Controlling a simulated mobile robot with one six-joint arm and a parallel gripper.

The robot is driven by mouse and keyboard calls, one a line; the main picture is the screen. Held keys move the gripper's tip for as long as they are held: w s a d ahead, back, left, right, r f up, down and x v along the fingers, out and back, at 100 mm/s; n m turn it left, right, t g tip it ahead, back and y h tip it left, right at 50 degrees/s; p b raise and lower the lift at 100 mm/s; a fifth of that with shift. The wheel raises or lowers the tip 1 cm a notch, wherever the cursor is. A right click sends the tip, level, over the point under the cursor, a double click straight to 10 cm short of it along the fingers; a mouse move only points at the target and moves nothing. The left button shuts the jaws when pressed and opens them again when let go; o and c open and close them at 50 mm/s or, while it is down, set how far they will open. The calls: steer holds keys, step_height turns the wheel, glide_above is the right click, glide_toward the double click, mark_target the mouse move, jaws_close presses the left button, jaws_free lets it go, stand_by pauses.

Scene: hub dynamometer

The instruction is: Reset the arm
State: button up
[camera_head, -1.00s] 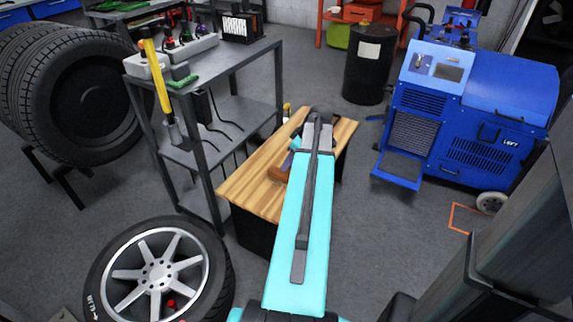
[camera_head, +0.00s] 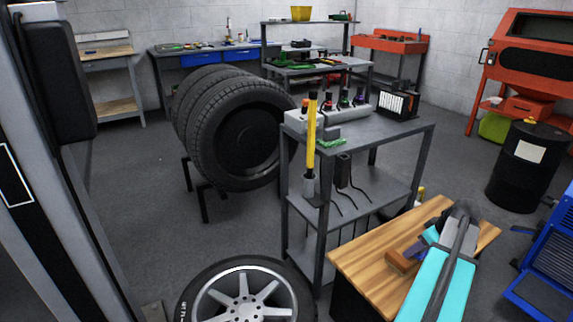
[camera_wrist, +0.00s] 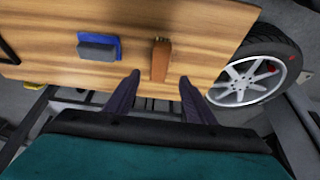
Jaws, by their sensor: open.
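My arm, turquoise with a grey end, reaches over the wood-topped bench (camera_head: 365,262) at the lower right of the head view. My gripper (camera_wrist: 159,76) shows in the wrist view as two dark fingers, spread apart with nothing between them. Below them on the wooden top (camera_wrist: 215,35) lies a brown upright-looking block (camera_wrist: 160,62); the fingertips seem short of it, but I cannot tell the height gap. A blue and grey block (camera_wrist: 98,49) lies to its left. In the head view the brown block (camera_head: 402,262) is beside my arm, which hides part of the bench.
A grey shelf cart (camera_head: 370,185) stands left of the bench, with a yellow-handled tool (camera_head: 311,135) upright at its corner. A wheel (camera_head: 245,300) lies in front, tyres (camera_head: 225,130) hang on a rack. A black drum (camera_head: 525,165) and blue machine (camera_head: 550,260) are right.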

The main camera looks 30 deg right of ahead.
steer(key=w+a+f+n+g+y+p, duration=0.1)
steer(key=w+a+f+n+p, duration=0.1)
steer(key=w+a, duration=0.5)
steer(key=w+a+f+n+y+p, duration=0.1)
steer(key=w+a+p, duration=0.2)
steer(key=w+a, duration=0.4)
steer(key=w+a+f+n+g+y+p, duration=0.15)
steer(key=a+f, duration=0.25)
steer(key=a, duration=0.7)
steer(key=w+a+f+n+g+y+p, duration=0.1)
steer(key=w+a+f+n+g+p, duration=0.15)
steer(key=a, duration=0.85)
steer(key=s+a+f+g+p, duration=0.25)
steer(key=s+a, duration=0.25)
steer(key=a, duration=0.4)
steer(key=s+a+f+g+p, duration=0.1)
steer(key=s+a+f+p, duration=0.25)
steer(key=a, duration=0.55)
steer(key=s+a+f+m+g+h+p, duration=0.1)
steer(key=s+a+m+h, duration=0.1)
steer(key=s, duration=0.6)
steer(key=s+a+f+m+h+p, duration=0.2)
steer(key=s+m, duration=0.3)
steer(key=s, duration=0.2)
steer(key=shift+s+a+f+g, duration=0.15)
steer(key=shift+s+a+g, duration=0.2)
steer(key=shift+a, duration=0.05)
